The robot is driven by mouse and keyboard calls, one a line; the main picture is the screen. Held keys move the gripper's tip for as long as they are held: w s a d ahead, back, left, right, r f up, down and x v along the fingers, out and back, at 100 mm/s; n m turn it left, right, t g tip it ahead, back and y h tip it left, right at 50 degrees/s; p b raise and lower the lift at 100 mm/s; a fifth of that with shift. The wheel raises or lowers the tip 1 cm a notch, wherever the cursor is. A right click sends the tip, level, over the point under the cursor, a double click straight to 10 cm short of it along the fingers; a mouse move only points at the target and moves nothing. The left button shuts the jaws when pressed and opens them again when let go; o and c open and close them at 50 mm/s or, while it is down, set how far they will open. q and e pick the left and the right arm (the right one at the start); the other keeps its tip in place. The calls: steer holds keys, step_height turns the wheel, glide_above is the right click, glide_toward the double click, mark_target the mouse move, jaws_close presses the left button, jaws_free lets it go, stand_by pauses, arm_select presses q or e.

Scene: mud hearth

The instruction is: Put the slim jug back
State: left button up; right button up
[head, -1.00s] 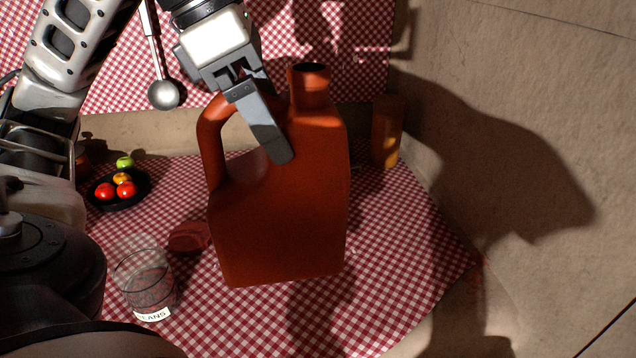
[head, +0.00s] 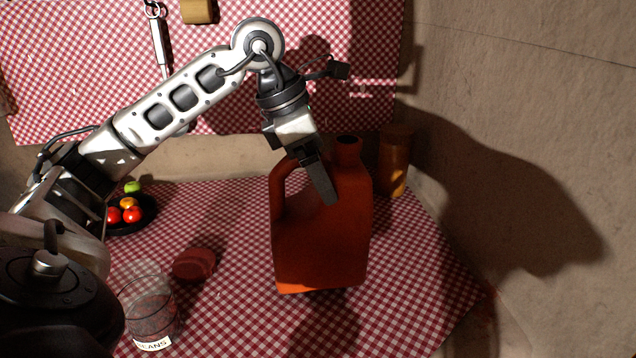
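The slim jug (head: 320,245) is orange-red, with a side handle and a short neck. It stands upright in the middle of the head view, over the checked cloth. My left gripper (head: 325,185) comes down from above, with its fingers at the top of the jug between handle and neck. It appears shut on the jug's handle; the far finger is hidden. A dark shadow lies on the cloth in front of the jug's base; I cannot tell whether the base touches the cloth. My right gripper is not in view.
An amber jar (head: 393,172) stands just behind the jug at right, by the mud wall (head: 520,120). A dark fruit bowl (head: 148,215), a dark red lid (head: 195,264) and a glass jar (head: 150,312) are at left. Checked cloth (head: 410,270) is clear right of the jug.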

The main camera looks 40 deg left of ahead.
arm_select(q)
steer(key=shift+f, duration=1.3)
steer(key=shift+f+b, duration=0.1)
steer(key=shift+b, duration=0.25)
steer(key=shift+f, duration=0.1)
steer(key=o, duration=1.8)
steer(key=shift+s, duration=0.1)
steer(key=shift+c, duration=0.2)
steer(key=shift+r, duration=0.25)
steer(key=p+v, duration=0.2)
steer(key=v, duration=1)
steer(key=shift+f, duration=0.1)
